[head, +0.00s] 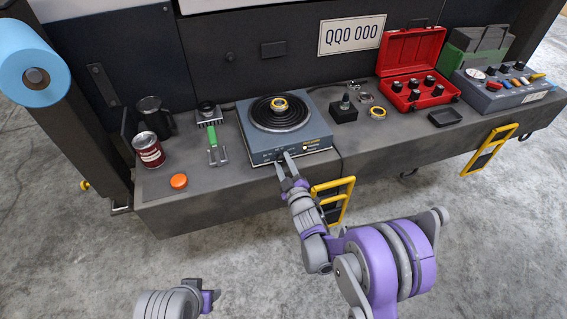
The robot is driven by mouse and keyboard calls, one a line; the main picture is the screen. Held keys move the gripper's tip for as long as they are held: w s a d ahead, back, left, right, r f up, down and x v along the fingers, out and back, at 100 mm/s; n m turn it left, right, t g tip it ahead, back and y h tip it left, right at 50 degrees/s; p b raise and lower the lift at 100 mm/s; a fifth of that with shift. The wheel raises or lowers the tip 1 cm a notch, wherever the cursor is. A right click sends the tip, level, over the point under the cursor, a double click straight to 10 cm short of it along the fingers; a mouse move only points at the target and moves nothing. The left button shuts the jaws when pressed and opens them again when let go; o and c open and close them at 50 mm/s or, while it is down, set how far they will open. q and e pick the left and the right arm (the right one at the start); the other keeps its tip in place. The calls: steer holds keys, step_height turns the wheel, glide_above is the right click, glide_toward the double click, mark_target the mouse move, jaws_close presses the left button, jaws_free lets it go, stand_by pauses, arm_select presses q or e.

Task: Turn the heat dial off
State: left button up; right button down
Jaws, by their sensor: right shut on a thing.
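A grey hot plate (257,144) with a round black coil stands on the dark bench in the head view. A brass-coloured ring part sits at the centre of the coil (279,124). My right gripper (285,161) is at the front panel of the hot plate, its fingers closed around the heat dial, which is mostly hidden between them. The dial's setting is too small to read. My left arm shows only in part at the bottom of the head view, low and away from the bench; its fingertips cannot be made out clearly.
A green-handled tool (213,146), a red-labelled can (149,150) and an orange disc (179,181) lie left of the hot plate. Yellow handles (334,190) stick out below the front edge.

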steer(key=n+p, duration=0.1)
steer(key=n, duration=0.3)
steer(key=shift+r+n, duration=0.1)
steer(key=shift+n, duration=0.2)
steer(key=n+p, duration=0.1)
steer(key=n, duration=0.3)
steer(key=shift+n, duration=0.3)
steer(key=shift+c, duration=2.4)
jaws_free()
